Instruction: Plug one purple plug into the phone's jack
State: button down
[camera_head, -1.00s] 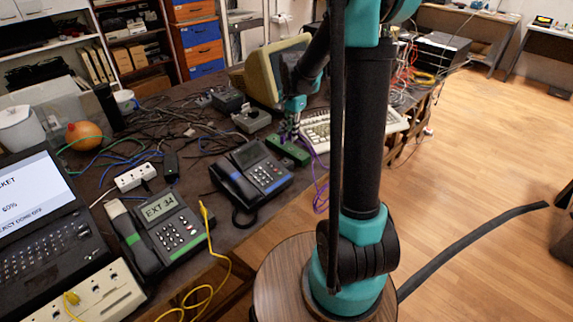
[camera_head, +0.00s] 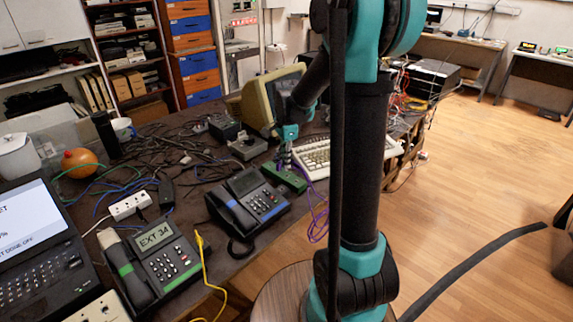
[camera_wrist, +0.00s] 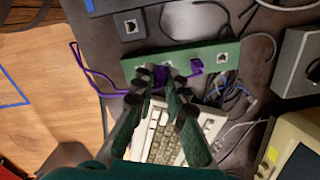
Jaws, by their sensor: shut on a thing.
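My gripper (camera_wrist: 160,82) is shut on a purple plug (camera_wrist: 160,73) at the face of the green box (camera_wrist: 208,56). I cannot tell whether this plug is seated. A second purple plug (camera_wrist: 196,65) sits at the same box, to the right in the wrist view. The purple cable (camera_wrist: 84,66) loops off to the left. In the head view the green box (camera_head: 290,180) lies beside the blue-edged phone (camera_head: 247,200), my gripper (camera_head: 285,157) over it. In the wrist view a jack (camera_wrist: 130,25) shows on a dark grey block by the phone's blue edge (camera_wrist: 105,5).
A green-edged phone (camera_head: 155,260) reading EXT 34 stands nearer, with a yellow cable (camera_head: 204,270). A keyboard (camera_head: 318,158), a beige monitor (camera_head: 250,105) and grey boxes (camera_head: 247,147) surround the green box. Black cables clutter the table. The wood floor at right is mostly clear.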

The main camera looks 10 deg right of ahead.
aim_at(282, 191)
jog(key=s+a+r+m, duration=0.2)
jog(key=s+m, duration=0.4)
jog(key=m, duration=0.7)
jog(key=shift+m, duration=0.3)
jog(key=shift+a+f, duration=0.15)
jog(key=shift+f, duration=2.2)
jog(key=c, duration=2.1)
grip_release()
grip_shut()
jog(key=shift+f, duration=0.85)
